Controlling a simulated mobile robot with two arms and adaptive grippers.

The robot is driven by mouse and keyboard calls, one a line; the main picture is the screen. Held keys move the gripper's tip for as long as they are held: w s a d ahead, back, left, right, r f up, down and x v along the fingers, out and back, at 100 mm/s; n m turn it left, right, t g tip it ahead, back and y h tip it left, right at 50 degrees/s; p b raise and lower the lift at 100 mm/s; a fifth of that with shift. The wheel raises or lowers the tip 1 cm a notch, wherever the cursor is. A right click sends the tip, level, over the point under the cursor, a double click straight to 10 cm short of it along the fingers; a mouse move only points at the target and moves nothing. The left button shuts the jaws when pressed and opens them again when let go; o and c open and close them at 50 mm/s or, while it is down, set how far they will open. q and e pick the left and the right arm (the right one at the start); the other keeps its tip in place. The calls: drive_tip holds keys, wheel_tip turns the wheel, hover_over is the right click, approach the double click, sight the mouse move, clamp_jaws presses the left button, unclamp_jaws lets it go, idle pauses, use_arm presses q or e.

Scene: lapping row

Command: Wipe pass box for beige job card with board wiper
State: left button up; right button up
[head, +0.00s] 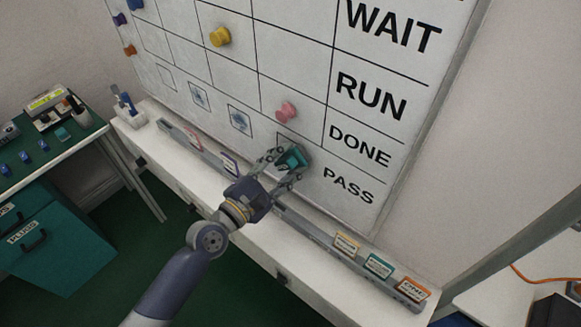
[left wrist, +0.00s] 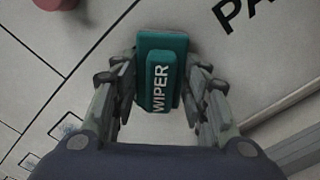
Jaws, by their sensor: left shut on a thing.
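My left gripper (head: 290,162) is shut on the teal board wiper (head: 292,158) at the lower right of the whiteboard, left of the PASS label. In the left wrist view the wiper (left wrist: 160,88), lettered WIPER, sits between both fingers of the gripper (left wrist: 165,95), close to the board face; contact cannot be told. Small outlined boxes line the board's bottom row; one box (head: 239,121) and another box (head: 199,96) have bluish marks. The box nearest the gripper is partly hidden. A yellowish-beige card (head: 347,243) stands in the rail. My right gripper is out of view.
A long rail (head: 318,236) on the white ledge also holds a teal card (head: 378,266), an orange card (head: 412,289), a pink card (head: 194,140) and a blue card (head: 230,163). Pink (head: 286,111) and yellow (head: 220,37) magnets stick out from the board. A green-topped bench stands left.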

sight(277, 142)
use_arm(q)
drive_tip(key=shift+w+a+r, duration=0.1)
drive_tip(key=shift+w+a, duration=0.55)
drive_tip(key=shift+a, duration=0.1)
drive_tip(key=shift+w+a+b, duration=0.55)
drive_tip(key=shift+w+a, duration=0.05)
drive_tip(key=shift+a, duration=0.15)
drive_tip(key=shift+w+a+b, duration=0.55)
drive_tip(key=shift+a, duration=0.2)
drive_tip(key=shift+s+a+f, duration=0.2)
drive_tip(key=shift+s+a, duration=0.1)
drive_tip(key=shift+s, duration=0.2)
drive_tip(key=shift+b+v, duration=0.45)
drive_tip(key=shift+v, duration=2)
drive_tip(key=shift+r, duration=0.1)
